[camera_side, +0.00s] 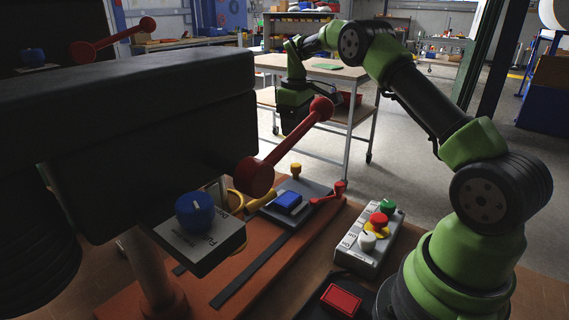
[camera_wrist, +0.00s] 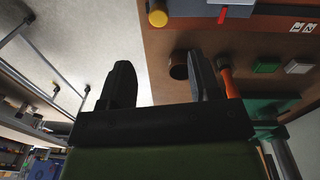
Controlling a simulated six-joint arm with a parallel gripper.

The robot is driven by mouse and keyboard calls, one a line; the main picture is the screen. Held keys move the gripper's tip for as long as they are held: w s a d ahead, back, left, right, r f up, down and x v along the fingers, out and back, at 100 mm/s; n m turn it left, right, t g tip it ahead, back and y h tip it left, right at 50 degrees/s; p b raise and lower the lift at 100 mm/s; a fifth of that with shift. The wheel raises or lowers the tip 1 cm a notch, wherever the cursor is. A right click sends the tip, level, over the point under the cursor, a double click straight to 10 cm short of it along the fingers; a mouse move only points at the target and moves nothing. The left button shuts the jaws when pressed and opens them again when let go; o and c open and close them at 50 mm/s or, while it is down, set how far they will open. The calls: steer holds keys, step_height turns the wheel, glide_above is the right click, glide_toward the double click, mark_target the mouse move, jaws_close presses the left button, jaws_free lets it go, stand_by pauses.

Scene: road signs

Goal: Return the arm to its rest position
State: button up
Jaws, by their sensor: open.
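My gripper (camera_wrist: 162,85) shows in the wrist view with its two black fingers apart and nothing between them. In the side view my arm arches from the lower right up and over to the left. My gripper (camera_side: 291,120) hangs from its end at the upper middle, pointing down, behind the red ball-ended lever. It appears raised above and beyond the work table, touching nothing that I can see. Its fingertips are hard to make out there. In the wrist view a brown board lies beyond the fingers, and pale floor shows to its left.
A large dark machine with a red lever (camera_side: 290,146) and blue knob (camera_side: 195,212) fills the left foreground. A control box (camera_side: 364,257) with green, red and white knobs stands near my base. A wheeled workbench (camera_side: 334,72) stands behind.

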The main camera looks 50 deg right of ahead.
steer(key=s+a+r+m+t, duration=0.1)
steer(key=s+a+r+t, duration=0.1)
steer(key=a+r, duration=0.6)
steer(key=s+a+r+m+t, duration=0.1)
steer(key=s+a+r, duration=0.2)
steer(key=s, duration=0.1)
steer(key=s+a+r+m+t+y, duration=0.1)
steer(key=s+a+r, duration=0.2)
steer(key=s+a, duration=0.1)
steer(key=s+a+r+t, duration=0.1)
steer(key=s+a+r, duration=0.2)
steer(key=s, duration=0.3)
steer(key=shift+a+m, duration=0.4)
steer(key=s+a+f+m+t+y, duration=0.1)
steer(key=s+a+f, duration=0.2)
steer(key=s, duration=0.6)
steer(key=shift+a+m+t+y, duration=0.25)
steer(key=shift+m+t+y, duration=0.05)
steer(key=shift+m+t, duration=0.1)
steer(key=shift+c, duration=0.4)
